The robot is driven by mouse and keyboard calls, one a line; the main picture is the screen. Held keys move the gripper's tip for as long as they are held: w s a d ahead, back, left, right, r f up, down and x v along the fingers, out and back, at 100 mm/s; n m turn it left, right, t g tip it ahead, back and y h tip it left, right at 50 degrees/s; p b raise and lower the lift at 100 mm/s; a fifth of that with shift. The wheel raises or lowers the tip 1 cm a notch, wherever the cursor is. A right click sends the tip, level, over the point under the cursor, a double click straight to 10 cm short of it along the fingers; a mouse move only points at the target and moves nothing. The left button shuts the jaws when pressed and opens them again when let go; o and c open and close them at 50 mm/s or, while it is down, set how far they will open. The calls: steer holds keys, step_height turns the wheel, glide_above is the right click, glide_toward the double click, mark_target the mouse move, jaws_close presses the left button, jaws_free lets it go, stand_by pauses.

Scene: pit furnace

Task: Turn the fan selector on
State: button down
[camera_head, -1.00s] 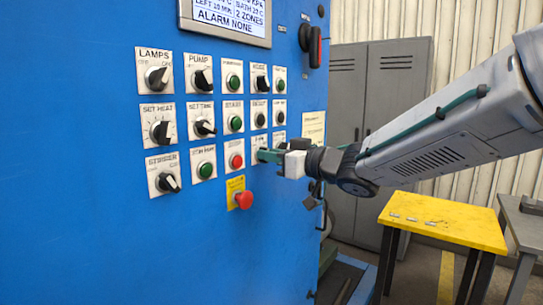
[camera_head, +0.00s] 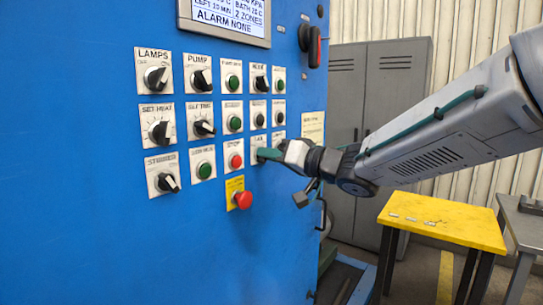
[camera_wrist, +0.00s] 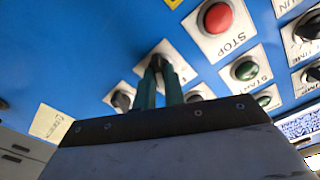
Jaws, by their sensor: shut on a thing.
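The fan selector (camera_head: 257,141) is a black knob on a white plate labelled FAN, in the bottom row of the blue panel, right of the red stop button. My gripper (camera_head: 264,154) reaches it from the right and covers its knob in the head view. In the wrist view the two green fingers of my gripper (camera_wrist: 160,82) are shut on the dark knob of the fan selector (camera_wrist: 157,62). The fingers hide much of the knob, so I cannot tell exactly where its pointer stands.
The red stop button (camera_head: 236,161) is close by on the left, and a red emergency button (camera_head: 242,199) on a yellow plate protrudes below. Other knobs and buttons surround the selector. A yellow table (camera_head: 445,222) and grey lockers (camera_head: 375,100) stand at the right.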

stand_by(0.3)
steer(key=c, duration=1.5)
jaws_free()
steer(key=shift+s, duration=0.1)
steer(key=v, duration=0.7)
steer(key=shift+s+d, duration=0.25)
steer(key=shift+d, duration=0.05)
